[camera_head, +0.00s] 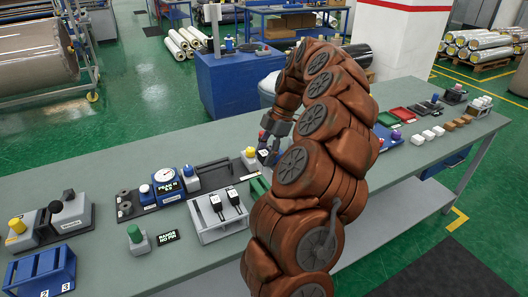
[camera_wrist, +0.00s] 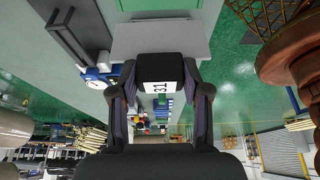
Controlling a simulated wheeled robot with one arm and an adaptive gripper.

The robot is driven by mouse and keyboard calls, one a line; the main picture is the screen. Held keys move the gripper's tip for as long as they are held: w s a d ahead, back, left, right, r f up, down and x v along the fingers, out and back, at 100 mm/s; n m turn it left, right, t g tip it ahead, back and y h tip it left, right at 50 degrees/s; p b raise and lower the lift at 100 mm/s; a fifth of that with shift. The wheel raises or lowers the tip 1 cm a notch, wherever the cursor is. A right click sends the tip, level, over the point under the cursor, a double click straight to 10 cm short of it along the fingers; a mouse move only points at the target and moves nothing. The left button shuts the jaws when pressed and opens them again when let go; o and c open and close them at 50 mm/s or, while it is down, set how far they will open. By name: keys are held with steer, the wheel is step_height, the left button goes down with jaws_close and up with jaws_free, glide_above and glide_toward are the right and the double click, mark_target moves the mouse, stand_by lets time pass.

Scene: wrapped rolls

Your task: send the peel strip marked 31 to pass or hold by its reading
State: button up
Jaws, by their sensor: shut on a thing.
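In the wrist view my gripper (camera_wrist: 158,95) is shut on a black block-like piece with a white label reading 31 (camera_wrist: 160,70), the strip. In the head view my gripper (camera_head: 268,145) is above the bench's far side, partly hidden by my arm; the strip is hard to make out there. A blue gauge (camera_head: 166,181) with a round dial and a display that seems to begin PEAK N stands on a dark rail fixture; its digits are too small to read surely. A white rack (camera_head: 222,225) holds two black pieces with white labels. A green tray (camera_head: 386,119) and a red tray (camera_head: 402,114) lie farther right.
A green button (camera_head: 135,234) stands beside a small display (camera_head: 168,237) reading RANGE NO PIN. A blue slotted rack (camera_head: 42,272), marked 2 and 3, is at the left end. Small blocks and units line the bench's right end.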

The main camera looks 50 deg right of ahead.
mark_target(265, 173)
steer(key=shift+d+f+b, duration=0.1)
steer(key=shift+d+b, duration=0.05)
steer(key=shift+b, duration=0.2)
steer(key=shift+s+d, duration=0.1)
steer(key=shift+d, duration=0.05)
steer(key=shift+f+b, duration=1.9)
steer(key=shift+f, duration=0.5)
steer(key=shift+b, duration=0.7)
steer(key=shift+f, duration=0.15)
steer(key=shift+f+b, duration=2.35)
steer(key=shift+f, duration=0.8)
steer(key=o, duration=1.2)
